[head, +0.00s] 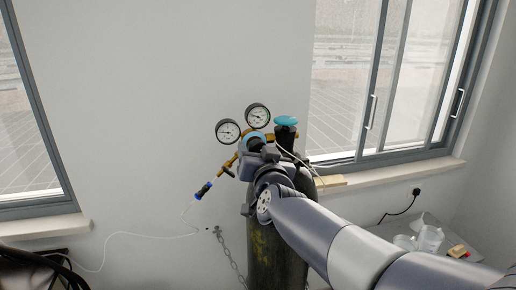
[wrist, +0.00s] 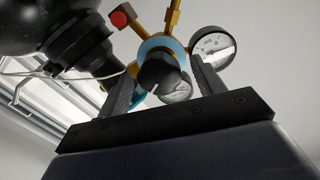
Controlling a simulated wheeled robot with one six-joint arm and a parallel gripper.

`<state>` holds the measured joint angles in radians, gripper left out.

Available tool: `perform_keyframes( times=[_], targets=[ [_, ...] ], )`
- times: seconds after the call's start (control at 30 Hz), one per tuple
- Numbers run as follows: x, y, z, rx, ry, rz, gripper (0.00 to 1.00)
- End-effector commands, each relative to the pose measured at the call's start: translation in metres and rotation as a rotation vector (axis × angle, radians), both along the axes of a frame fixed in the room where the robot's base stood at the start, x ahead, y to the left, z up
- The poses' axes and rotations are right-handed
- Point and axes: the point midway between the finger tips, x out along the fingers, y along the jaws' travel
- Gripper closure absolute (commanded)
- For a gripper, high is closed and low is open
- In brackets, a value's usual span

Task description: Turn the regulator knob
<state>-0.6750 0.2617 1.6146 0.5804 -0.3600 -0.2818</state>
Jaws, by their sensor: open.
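The regulator knob (wrist: 158,70) is black and shows in the wrist view in front of the regulator's blue round body (wrist: 152,46). My gripper (wrist: 160,76) is open, with one finger on each side of the knob. I cannot tell whether either finger touches it. In the head view, the blue regulator body (head: 256,137) shows just above my wrist, on brass fittings beside the gas cylinder (head: 262,258). My wrist and arm hide the knob and fingertips there.
Two round gauges (head: 257,116) (head: 228,131) stand close above the regulator. A cyan valve handwheel (head: 286,121) tops the cylinder at right. A thin hose (head: 150,236) runs left, and a chain (head: 229,250) hangs by the cylinder. A side table (head: 461,232) holds glassware.

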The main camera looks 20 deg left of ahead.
Motion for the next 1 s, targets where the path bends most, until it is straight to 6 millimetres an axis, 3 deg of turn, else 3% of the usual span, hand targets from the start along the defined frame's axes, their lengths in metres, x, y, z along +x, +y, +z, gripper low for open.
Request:
perform_keyframes(
  times=[0.47, 1.0],
  targets=[
    [0.0112, 0.0056, 0.0003, 0.0, -0.001, 0.0, 0.36],
    [0.011, 0.0055, 0.0, 0.0, -0.001, 0.0, 0.79]
  ],
)
